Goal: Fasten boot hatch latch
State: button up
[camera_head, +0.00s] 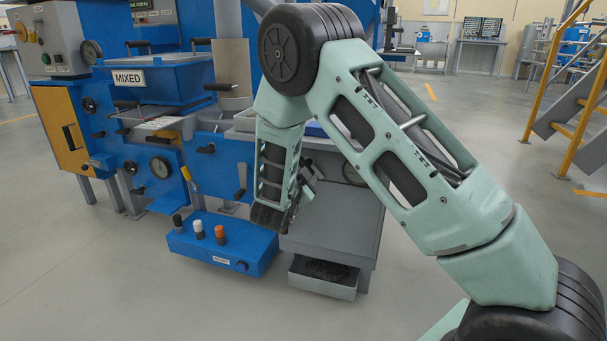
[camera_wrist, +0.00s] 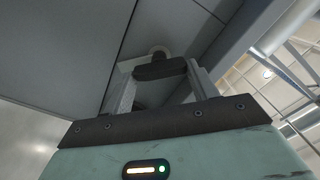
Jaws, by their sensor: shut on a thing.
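In the wrist view, my gripper (camera_wrist: 160,72) has its two fingers on either side of a short dark bar, which looks like the latch handle (camera_wrist: 161,70). It is shut on that bar. In the head view, my gripper (camera_head: 303,184) is at the grey boot housing (camera_head: 345,222), beside the blue machine. My arm hides the latch there, and I cannot tell how far it is turned.
A blue box (camera_head: 222,246) with black, white and orange knobs sits low in front of the machine. A grey drawer (camera_head: 322,281) with dark material is below the housing. Yellow-railed stairs (camera_head: 575,110) stand at right. The floor at front left is clear.

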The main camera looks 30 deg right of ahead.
jog(key=shift+f+m+b, duration=0.15)
jog(key=shift+m+b, duration=1.35)
jog(key=shift+m, duration=0.55)
jog(key=shift+f+m+b, duration=0.15)
jog(key=shift+m+b, duration=1.3)
jog(key=shift+m, duration=0.6)
jog(key=o, duration=1)
jog(key=shift+r, duration=0.1)
jog(key=p+v, duration=0.6)
jog(key=v, duration=1.1)
jog(key=shift+s+a, duration=0.2)
jog(key=shift+s, duration=0.05)
jog(key=shift+w+p, duration=0.1)
jog(key=shift+p, duration=0.2)
